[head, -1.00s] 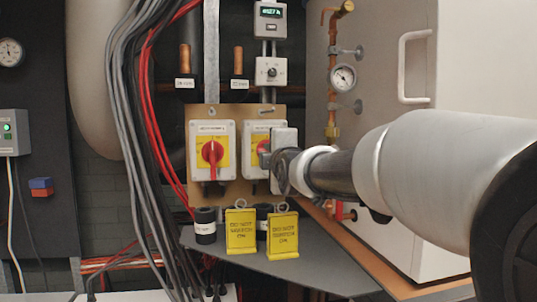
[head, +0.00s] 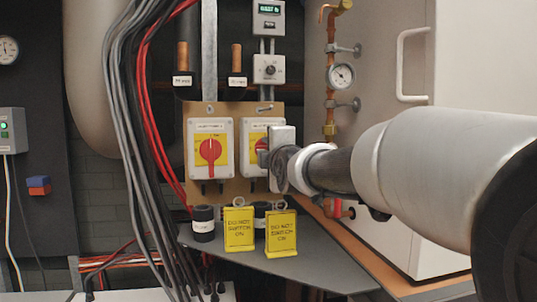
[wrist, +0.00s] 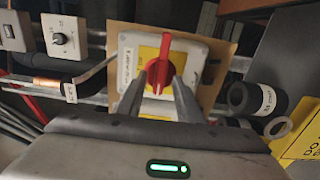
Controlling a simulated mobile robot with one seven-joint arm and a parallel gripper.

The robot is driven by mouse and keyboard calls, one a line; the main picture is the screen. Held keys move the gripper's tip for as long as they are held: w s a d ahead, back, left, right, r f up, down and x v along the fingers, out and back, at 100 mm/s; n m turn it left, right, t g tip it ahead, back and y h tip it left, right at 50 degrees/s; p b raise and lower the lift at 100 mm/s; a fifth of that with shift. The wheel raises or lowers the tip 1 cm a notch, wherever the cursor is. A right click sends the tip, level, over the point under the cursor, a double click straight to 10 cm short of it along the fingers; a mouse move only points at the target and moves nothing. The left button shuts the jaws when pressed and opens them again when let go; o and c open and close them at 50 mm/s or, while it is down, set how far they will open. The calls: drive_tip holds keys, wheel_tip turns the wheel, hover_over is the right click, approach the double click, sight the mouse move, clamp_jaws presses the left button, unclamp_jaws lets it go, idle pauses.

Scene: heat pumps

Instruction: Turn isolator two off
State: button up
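Two rotary isolators sit side by side on a tan board: the left one (head: 210,170) has its red handle upright on a yellow plate. The right isolator (head: 259,128) is partly hidden behind my gripper in the head view. In the wrist view, the right isolator (wrist: 196,53) shows its red handle (wrist: 165,50) on yellow. That view is turned sideways, so this handle lies about level, pointing right. My gripper (wrist: 163,75) has one finger on either side of the handle's near part. I cannot tell whether the fingers press on it. The isolator labels are too small to read.
Yellow "do not switch on" tags (head: 239,230) and black cylinders (head: 204,224) stand on a grey shelf (head: 275,265) below. Dark and red cables (head: 122,110) hang at left. A white cabinet (head: 395,190) and a gauge (head: 341,76) are at right. A knob box (head: 269,69) is above.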

drive_tip(key=s+d, duration=0.1)
drive_tip(key=s, duration=0.7)
drive_tip(key=s+d+b, duration=0.1)
drive_tip(key=s+d, duration=0.1)
drive_tip(key=s, duration=0.7)
drive_tip(key=shift+d+b, duration=0.25)
drive_tip(key=shift+b, duration=0.05)
drive_tip(key=s+d+f+m+g+h, duration=0.1)
drive_tip(key=s+d+f+m+g, duration=0.25)
drive_tip(key=s+f+m, duration=0.45)
drive_tip(key=s+d+f+m+g+h, duration=0.1)
drive_tip(key=s+d+f+m+g, duration=0.3)
drive_tip(key=f, duration=0.7)
drive_tip(key=s+d+f+m+g+h, duration=0.15)
drive_tip(key=s+f+m+g, duration=0.25)
drive_tip(key=s+f+m, duration=0.45)
wheel_tip(320, 180, up, 10)
drive_tip(key=p, duration=1.2)
drive_tip(key=shift+d, duration=0.4)
drive_tip(key=shift+g, duration=0.25)
